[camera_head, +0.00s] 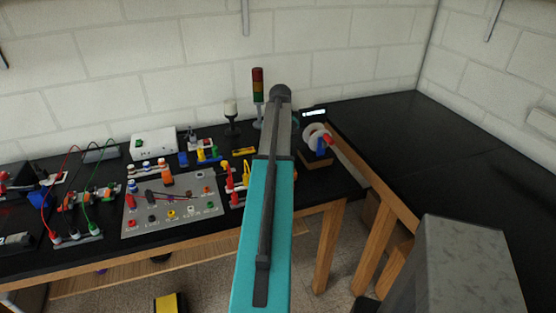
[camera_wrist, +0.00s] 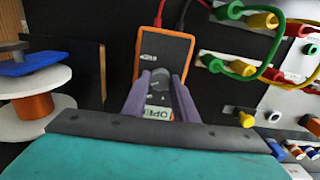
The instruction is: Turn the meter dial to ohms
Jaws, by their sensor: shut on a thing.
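The meter (camera_wrist: 145,47), an orange-rimmed case with a dark face, lies below my wrist camera. Its grey round dial (camera_wrist: 159,82) sits between the tips of my gripper (camera_wrist: 160,86). The two purple fingers are shut on the dial, from either side. The meter's pale display (camera_wrist: 158,113) shows part of a word, apparently "OPE", and its rest is cut off by a finger. The dial's pointer and the range marks are too small or covered to read. In the head view my own arm hides the meter and the gripper tips.
Red and black leads (camera_wrist: 160,12) run from the meter's top. Colored plugs and cables (camera_wrist: 245,68) lie close at its right. A spool (camera_wrist: 36,106) with a blue part stands at left. In the head view, the bench's right side (camera_head: 440,150) is clear.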

